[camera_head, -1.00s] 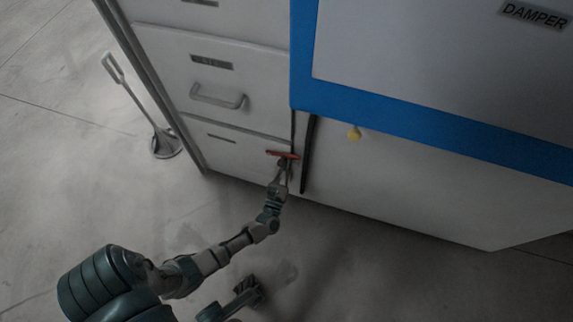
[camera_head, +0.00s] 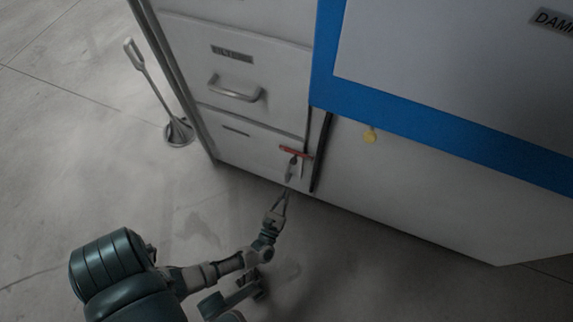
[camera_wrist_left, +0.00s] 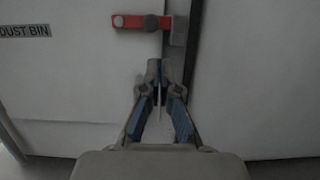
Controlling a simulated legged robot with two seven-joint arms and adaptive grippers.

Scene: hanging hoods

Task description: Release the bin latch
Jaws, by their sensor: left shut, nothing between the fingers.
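The bin latch (camera_head: 296,152) is a red bar at the top right of the low dust bin front (camera_head: 240,150), by the dark gap. In the left wrist view the latch (camera_wrist_left: 131,21) lies level, with a grey pivot, and its right end meets a grey catch (camera_wrist_left: 179,31). My left gripper (camera_head: 286,190) is below the latch in the head view. In the left wrist view its fingertips (camera_wrist_left: 158,64) are together and empty, under the latch with a visible gap. How far they are from the bin front is unclear. My right gripper is not in view.
A drawer with a grey bar handle (camera_head: 234,92) is above the bin. A blue-edged panel (camera_head: 420,135) and a pale cabinet front (camera_head: 430,190) with a yellow knob (camera_head: 370,136) are at right. A long-handled scoop (camera_head: 178,132) stands at left. The floor in front is clear.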

